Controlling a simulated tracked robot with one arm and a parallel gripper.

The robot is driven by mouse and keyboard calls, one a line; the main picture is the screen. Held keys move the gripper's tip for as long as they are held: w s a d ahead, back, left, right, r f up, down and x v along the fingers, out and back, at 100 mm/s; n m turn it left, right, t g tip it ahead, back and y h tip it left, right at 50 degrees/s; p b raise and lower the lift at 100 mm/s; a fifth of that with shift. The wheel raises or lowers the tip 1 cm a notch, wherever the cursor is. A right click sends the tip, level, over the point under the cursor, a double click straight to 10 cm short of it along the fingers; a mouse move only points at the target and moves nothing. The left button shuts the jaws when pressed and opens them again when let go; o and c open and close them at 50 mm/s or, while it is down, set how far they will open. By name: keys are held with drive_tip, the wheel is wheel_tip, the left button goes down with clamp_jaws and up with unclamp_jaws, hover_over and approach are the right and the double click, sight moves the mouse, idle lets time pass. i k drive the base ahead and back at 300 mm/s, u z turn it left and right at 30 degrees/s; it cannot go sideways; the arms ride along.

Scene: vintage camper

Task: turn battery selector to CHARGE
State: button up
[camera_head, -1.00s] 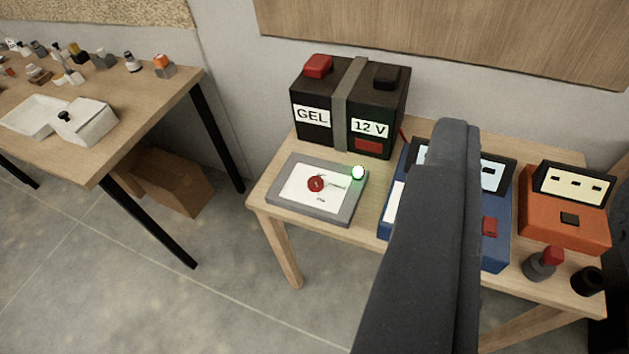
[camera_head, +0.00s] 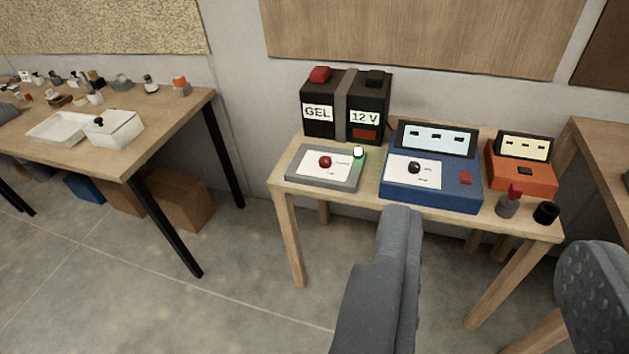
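A grey panel (camera_head: 296,174) with a white face lies on the small wooden table. A red knob (camera_head: 325,162) sits on the face, with markings too small to read. A round lamp (camera_head: 358,152) at its back right corner looks pale, with a green glow beside it. A blue charger-like box (camera_head: 430,190) right of it has a black knob (camera_head: 414,167) on a white plate. I cannot read which knob is marked CHARGE. My gripper (camera_head: 492,233) is open and empty, fingers wide apart, in front of the table and touching nothing.
A black battery (camera_head: 318,129) marked GEL and 12 V stands behind the panel. An orange box (camera_head: 522,178), a red-topped grey piece (camera_head: 508,205) and a black cup-like piece (camera_head: 546,212) are at right. A cluttered workbench (camera_head: 150,150) stands left, with open floor between.

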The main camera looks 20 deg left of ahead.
sight(324, 162)
drive_tip(key=u, duration=0.95)
drive_tip(key=i, duration=2)
drive_tip(key=z, duration=0.95)
